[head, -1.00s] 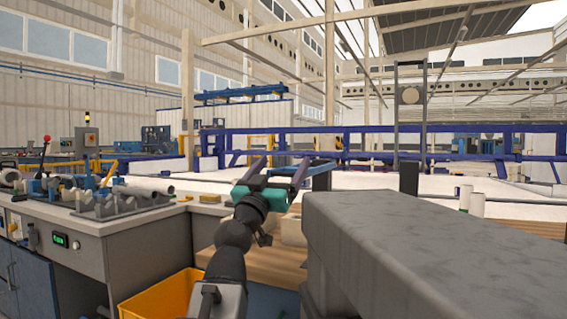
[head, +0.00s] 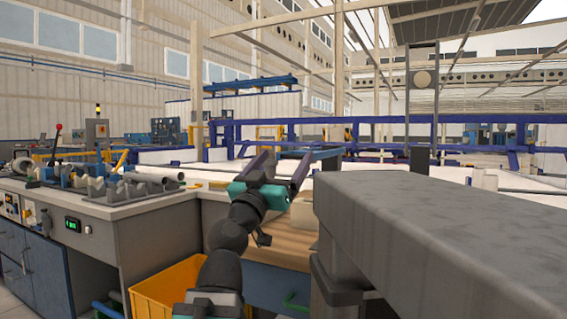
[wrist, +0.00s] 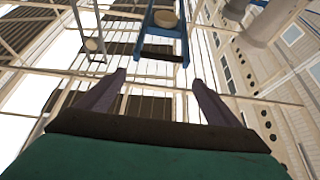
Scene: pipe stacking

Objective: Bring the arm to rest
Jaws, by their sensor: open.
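My gripper (head: 281,165) is raised in the middle of the head view, its two dark fingers spread apart and pointing up and away. Nothing is between the fingers. In the wrist view the open gripper (wrist: 159,78) points at the roof beams and windows, with no object near its tips. My arm comes up from the bottom of the head view, in front of the bench and the wooden-topped table (head: 286,247). The gripper appears clear of both.
A workbench (head: 130,213) at left carries grey V-shaped holders (head: 112,190) and a pale pipe (head: 155,178). A yellow bin (head: 168,290) stands low beside it. Blue railings (head: 370,135) cross the background.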

